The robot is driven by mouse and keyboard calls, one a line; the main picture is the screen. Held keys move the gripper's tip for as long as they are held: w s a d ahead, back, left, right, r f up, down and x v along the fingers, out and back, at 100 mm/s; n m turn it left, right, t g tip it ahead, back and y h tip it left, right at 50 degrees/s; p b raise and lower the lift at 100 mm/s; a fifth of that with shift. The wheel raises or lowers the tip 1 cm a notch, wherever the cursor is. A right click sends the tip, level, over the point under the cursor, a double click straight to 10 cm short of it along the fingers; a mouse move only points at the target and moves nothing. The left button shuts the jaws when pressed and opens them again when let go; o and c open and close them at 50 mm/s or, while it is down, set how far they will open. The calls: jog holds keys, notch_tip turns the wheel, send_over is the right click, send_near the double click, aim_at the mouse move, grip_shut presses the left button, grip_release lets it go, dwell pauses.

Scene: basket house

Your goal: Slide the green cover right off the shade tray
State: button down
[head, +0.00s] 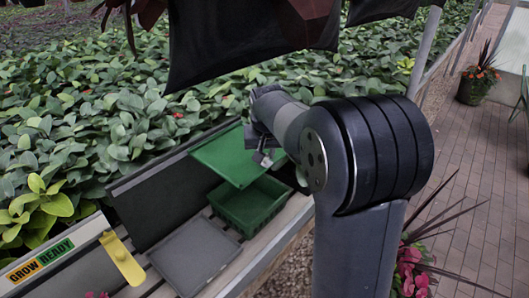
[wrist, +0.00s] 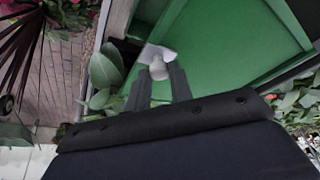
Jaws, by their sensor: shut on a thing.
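The green cover (head: 222,158) is a flat rimmed panel, and it fills much of the wrist view (wrist: 235,40). In the head view it lies toward the far side of the green shade tray (head: 247,212), whose near part is uncovered. I cannot tell whether the cover's near edge still touches the tray. My gripper (head: 263,158) is at the cover's right side. In the wrist view my gripper (wrist: 158,76) is shut on the cover's pale knob (wrist: 157,62), with one grey finger on each side. My arm hides part of the right side.
A grey tray (head: 195,258) sits in front of the green tray on the slatted bench. A dark upright panel (head: 165,205) stands to the left. Dense leafy plants (head: 110,110) lie behind.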

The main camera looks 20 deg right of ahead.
jog(key=c, duration=1.3)
grip_release()
jog(key=v, duration=1)
jog(key=shift+s+r, duration=0.1)
jog(key=shift+r, duration=0.3)
jog(key=x, duration=1.1)
jog(key=shift+s+f, duration=0.1)
jog(key=shift+s+a, duration=0.15)
jog(key=shift+a, duration=0.15)
jog(key=shift+s+a, duration=0.5)
jog(key=shift+a, duration=0.1)
jog(key=shift+w, duration=0.1)
jog(key=shift+d, duration=0.15)
